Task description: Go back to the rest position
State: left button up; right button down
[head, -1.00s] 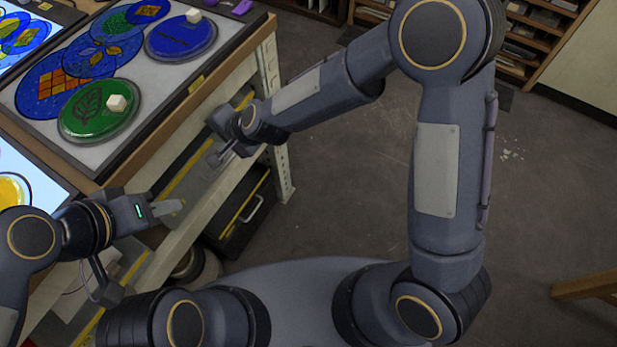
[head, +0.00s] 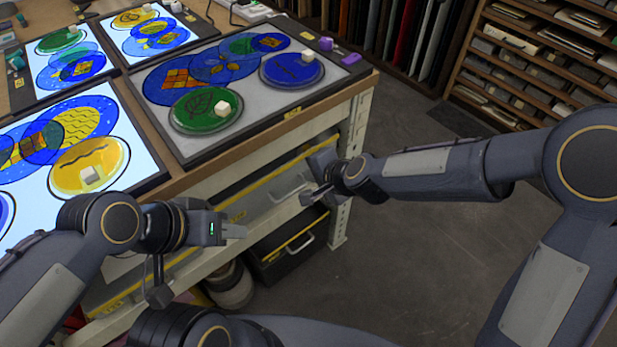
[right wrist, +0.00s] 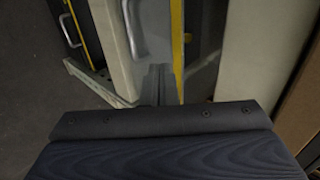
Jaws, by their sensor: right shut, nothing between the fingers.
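In the head view my left gripper (head: 233,231) is held in front of the table's near side, pointing right. Its fingers look close together, but the gap between them is not clear. My right gripper (head: 306,199) is shut and empty, beside the drawer fronts below the table's right end. In the right wrist view its fingers (right wrist: 158,85) show as a narrow dark shape in front of a drawer front with a metal handle (right wrist: 134,30). Neither gripper visibly holds anything.
The worktable edge (head: 230,142) is behind both grippers. On it are a green glass disc (head: 190,117), a blue disc (head: 285,72) and a yellow disc (head: 115,160), each with a white block. A dark case (head: 290,250) sits below. Floor at right (head: 420,260) is clear.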

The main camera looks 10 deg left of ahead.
jog(key=p+v, duration=0.1)
jog(key=v, duration=0.6)
jog(key=shift+d+r, duration=0.25)
jog(key=s+d+r+n, duration=0.2)
jog(key=s+d+r, duration=0.1)
jog(key=d, duration=0.4)
jog(key=s+d+r+n, duration=0.1)
jog(key=s+d+r, duration=0.1)
jog(key=d+r, duration=0.35)
jog(key=s+d+f+n+h, duration=0.3)
jog(key=s+d+h, duration=0.1)
jog(key=s+d, duration=1)
notch_tip(320, 180, up, 15)
jog(key=p, duration=1.5)
jog(key=shift+w, duration=0.2)
